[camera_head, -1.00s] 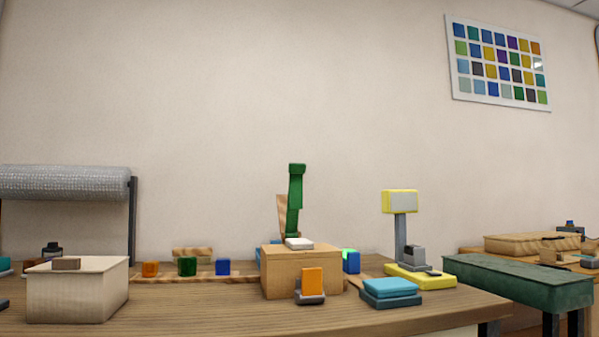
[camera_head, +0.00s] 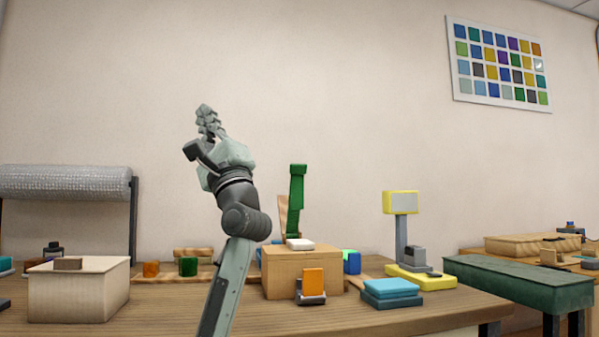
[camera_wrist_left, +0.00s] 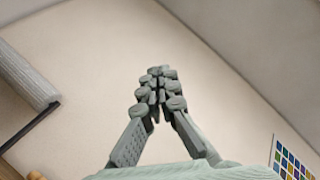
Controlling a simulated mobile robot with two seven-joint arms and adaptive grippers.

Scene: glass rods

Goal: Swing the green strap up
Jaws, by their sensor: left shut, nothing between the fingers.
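The green strap (camera_head: 296,200) stands upright above a wooden box (camera_head: 302,272) in the head view, with a short bend at its top. A wooden piece shows just behind its left side. My left gripper (camera_head: 206,110) is raised against the wall, up and to the left of the strap and apart from it. Its fingers are shut and empty, pointing up; in the left wrist view the fingertips (camera_wrist_left: 158,75) meet with only the wall behind them. The strap is not seen in the left wrist view. My right gripper is not in view.
A white pad (camera_head: 300,244) lies on the box. An orange block (camera_head: 313,282) and blue stacked pads (camera_head: 391,290) are in front. A yellow-and-grey stand (camera_head: 400,235) is to the right. A pale box (camera_head: 75,291) and grey roll (camera_head: 60,182) are at left.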

